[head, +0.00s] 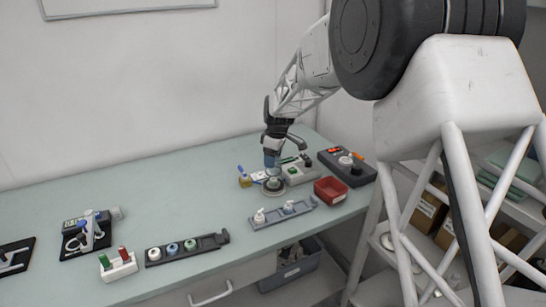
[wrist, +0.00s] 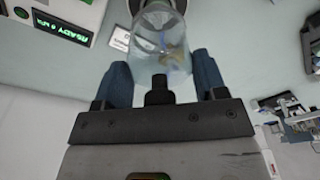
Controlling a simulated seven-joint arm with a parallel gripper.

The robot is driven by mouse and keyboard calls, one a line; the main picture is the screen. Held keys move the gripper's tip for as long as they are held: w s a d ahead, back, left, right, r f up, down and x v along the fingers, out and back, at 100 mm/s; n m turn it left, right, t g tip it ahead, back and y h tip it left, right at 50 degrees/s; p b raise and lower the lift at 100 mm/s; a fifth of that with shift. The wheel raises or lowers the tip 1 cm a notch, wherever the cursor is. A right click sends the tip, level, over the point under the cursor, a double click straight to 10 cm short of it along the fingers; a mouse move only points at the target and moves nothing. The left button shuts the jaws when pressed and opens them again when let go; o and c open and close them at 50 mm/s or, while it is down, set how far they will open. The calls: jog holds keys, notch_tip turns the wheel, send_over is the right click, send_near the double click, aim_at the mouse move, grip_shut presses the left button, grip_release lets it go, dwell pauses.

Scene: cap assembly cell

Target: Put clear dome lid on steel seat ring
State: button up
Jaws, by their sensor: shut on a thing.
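My gripper (head: 270,158) is above the back right part of the table in the head view. In the wrist view, the blue fingers of my gripper (wrist: 161,80) are shut on the clear dome lid (wrist: 160,48), which is see-through. A round grey and dark part, which looks like the steel seat ring (head: 273,187), lies on the table just below my gripper in the head view. In the wrist view a dark round edge shows beyond the lid at the top. I cannot tell whether the lid touches the ring.
A red bin (head: 330,190) and a dark grey box (head: 348,168) stand to the right. A light grey device (head: 299,172) is beside the ring. A small yellow pot (head: 245,181) is at left. A grey rack (head: 283,213) lies in front. The table's left middle is clear.

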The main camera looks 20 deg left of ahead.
jog(key=shift+f, duration=0.2)
jog(key=shift+f, duration=0.65)
jog(key=shift+f, duration=0.85)
dwell(0.9)
jog(key=shift+f, duration=0.45)
jog(key=shift+f, duration=0.7)
dwell(1.3)
jog(key=o, duration=1)
jog(key=shift+r, duration=0.15)
jog(key=shift+r, duration=3.35)
